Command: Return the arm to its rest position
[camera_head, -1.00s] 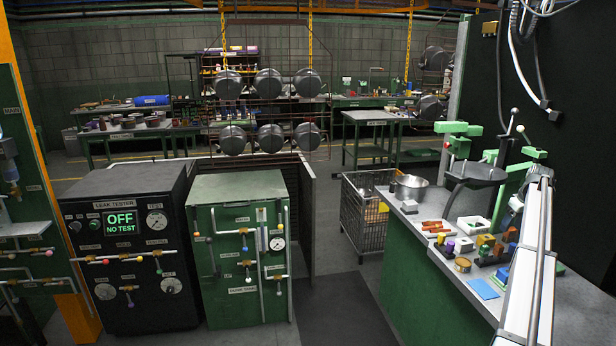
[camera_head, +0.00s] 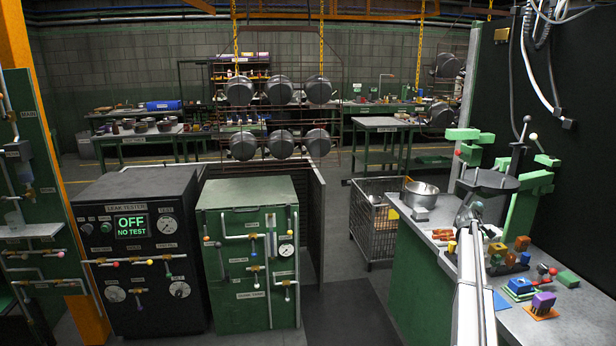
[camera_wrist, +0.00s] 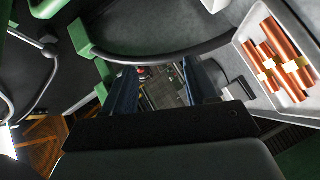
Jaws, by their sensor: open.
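My arm reaches in from the lower right of the head view, its white link (camera_head: 472,300) over the bench. My gripper (camera_head: 468,212) is near the front of the dark round fixture plate, small and partly hidden by the arm. In the wrist view my gripper (camera_wrist: 162,88) shows two dark blue fingers held apart. No object is held between them; a distant cluttered surface shows through the gap.
A bench (camera_head: 412,262) holds a steel pot (camera_head: 420,194), a green fixture with a dark round plate (camera_head: 490,180), and several small coloured parts. In the wrist view a white tray (camera_wrist: 238,38) holds copper tubes (camera_wrist: 278,58). Floor left of the bench (camera_head: 345,315) is clear.

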